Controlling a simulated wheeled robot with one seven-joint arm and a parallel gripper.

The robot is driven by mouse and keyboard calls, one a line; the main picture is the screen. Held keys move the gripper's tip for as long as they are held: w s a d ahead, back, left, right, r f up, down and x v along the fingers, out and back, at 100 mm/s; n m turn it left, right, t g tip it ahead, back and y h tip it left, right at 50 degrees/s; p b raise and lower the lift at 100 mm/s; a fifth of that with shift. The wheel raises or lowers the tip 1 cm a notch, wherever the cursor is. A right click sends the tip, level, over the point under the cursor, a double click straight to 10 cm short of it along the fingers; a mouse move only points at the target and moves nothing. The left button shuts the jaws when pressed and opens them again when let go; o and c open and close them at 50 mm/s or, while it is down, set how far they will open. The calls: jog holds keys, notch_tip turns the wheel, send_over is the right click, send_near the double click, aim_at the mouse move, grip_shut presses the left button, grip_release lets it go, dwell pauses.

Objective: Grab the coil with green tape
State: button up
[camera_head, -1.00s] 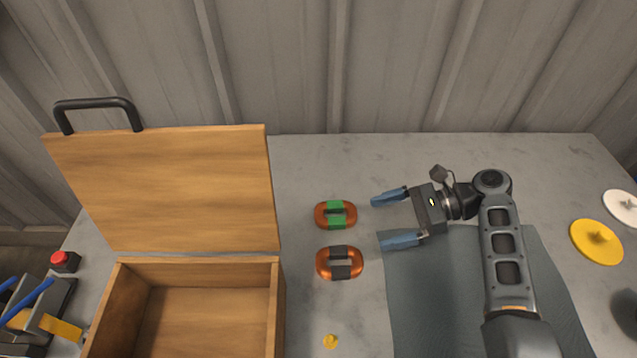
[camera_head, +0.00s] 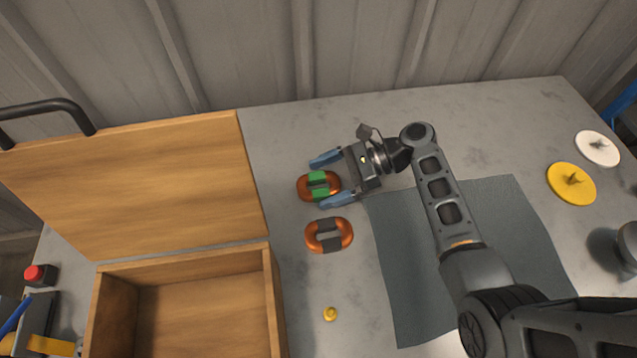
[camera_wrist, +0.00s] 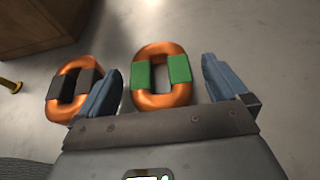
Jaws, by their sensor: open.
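The coil with green tape (camera_head: 304,187) is an orange copper ring with two green wraps, lying on the grey table. It also shows in the wrist view (camera_wrist: 160,100), between my fingers. My gripper (camera_head: 328,180) is open, its two blue fingers on either side of this coil, with gaps visible between fingers and coil in the wrist view (camera_wrist: 160,88). A similar coil with dark tape (camera_head: 313,240) lies just below it in the head view. In the wrist view that coil (camera_wrist: 62,85) sits left of the left finger, which partly overlaps it.
An open wooden box (camera_head: 272,310) with its lid raised stands at the left. A small yellow piece (camera_head: 330,314) lies below the coils. A grey mat (camera_head: 405,290), a yellow disc (camera_head: 571,184) and a white disc (camera_head: 597,148) are to the right.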

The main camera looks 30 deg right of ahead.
jog(key=shift+a+f, duration=0.1)
jog(key=shift+a, duration=0.1)
jog(key=c, duration=1.3)
